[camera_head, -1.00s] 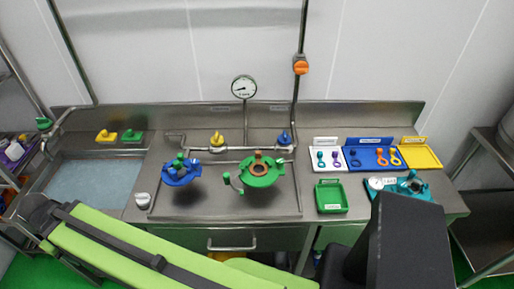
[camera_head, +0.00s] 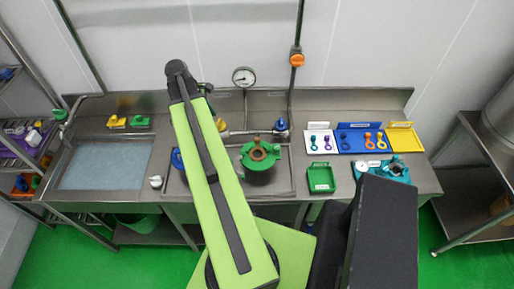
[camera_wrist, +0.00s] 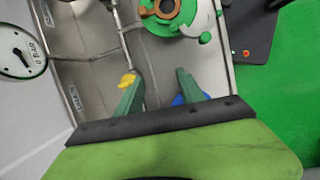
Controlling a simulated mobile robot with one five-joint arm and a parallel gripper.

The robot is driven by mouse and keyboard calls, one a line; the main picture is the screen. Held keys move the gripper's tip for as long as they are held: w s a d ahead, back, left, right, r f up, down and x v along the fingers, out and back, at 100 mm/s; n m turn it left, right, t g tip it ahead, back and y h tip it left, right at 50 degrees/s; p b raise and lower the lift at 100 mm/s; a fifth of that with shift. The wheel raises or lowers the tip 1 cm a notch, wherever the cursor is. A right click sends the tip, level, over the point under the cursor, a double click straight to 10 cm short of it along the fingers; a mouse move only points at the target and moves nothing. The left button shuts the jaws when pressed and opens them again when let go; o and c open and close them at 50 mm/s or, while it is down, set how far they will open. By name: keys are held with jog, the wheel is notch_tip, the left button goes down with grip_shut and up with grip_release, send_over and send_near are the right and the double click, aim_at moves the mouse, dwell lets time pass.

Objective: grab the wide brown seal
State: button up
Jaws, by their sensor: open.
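A brown ring, the wide brown seal, lies on top of the green round fitting (camera_head: 243,160) in the sink area. In the head view the seal (camera_head: 258,153) is right of my raised arm. In the wrist view the seal (camera_wrist: 166,9) is at the top edge, partly cut off, on the green fitting (camera_wrist: 197,22). My gripper (camera_wrist: 158,86) shows two green fingers spread apart with nothing between them. It is apart from the seal, which appears beyond the fingertips. In the head view my arm hides the gripper.
A pressure gauge (camera_head: 244,76) stands behind the sink, with a blue-handled valve (camera_head: 281,125) beside the pipe. A blue fitting (camera_head: 177,160) is mostly behind my arm. A green tray (camera_head: 321,179) and a blue tray with rings (camera_head: 376,150) are to the right.

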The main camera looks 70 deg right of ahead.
jog(key=g, duration=0.1)
send_near(256, 138)
jog(key=f+b, duration=0.1)
jog(key=b, duration=0.4)
jog(key=s+f+b, duration=0.1)
jog(key=f+b, duration=0.1)
jog(key=b, duration=0.4)
jog(key=shift+s+d+n, duration=0.1)
jog(key=shift+s+n, duration=0.1)
jog(key=shift+n, duration=0.2)
jog(key=shift+s+d+f, duration=0.15)
jog(key=shift+s+f, duration=0.05)
jog(key=b+x, duration=0.5)
jog(key=shift+f, duration=0.2)
jog(key=shift+r, duration=0.2)
grip_shut()
